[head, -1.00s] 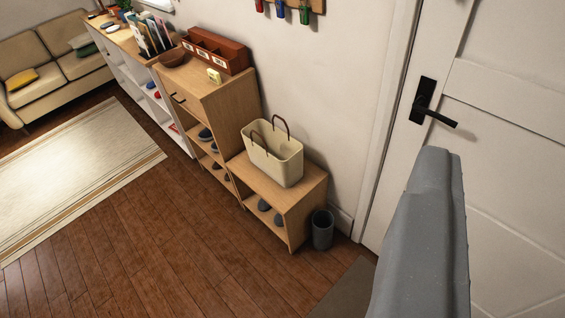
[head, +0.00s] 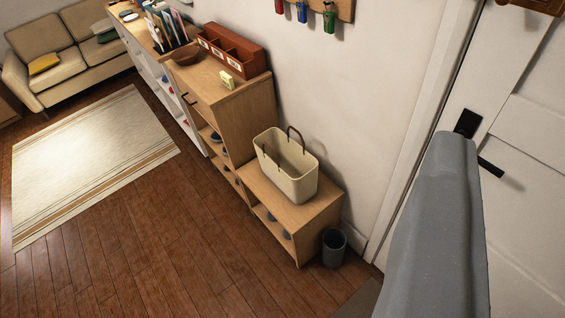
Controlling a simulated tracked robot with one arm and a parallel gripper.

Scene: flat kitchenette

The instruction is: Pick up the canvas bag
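The canvas bag (head: 291,176) is cream with brown handles and an open top. It stands upright on a low wooden shoe bench (head: 322,212) against the wall, in the middle of the head view. A large grey part, which looks like one finger of my gripper (head: 438,225), fills the lower right of the view. It is in front of the door and well apart from the bag. The other finger and the fingertips cannot be made out, and nothing is seen held.
A grey bin (head: 333,248) stands beside the bench, near the white door (head: 528,130). A taller wooden cabinet (head: 240,108) with a red-brown organizer (head: 232,50) adjoins the bench on the left. The wooden floor (head: 150,235) in front is clear, with a striped rug (head: 85,165) beyond.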

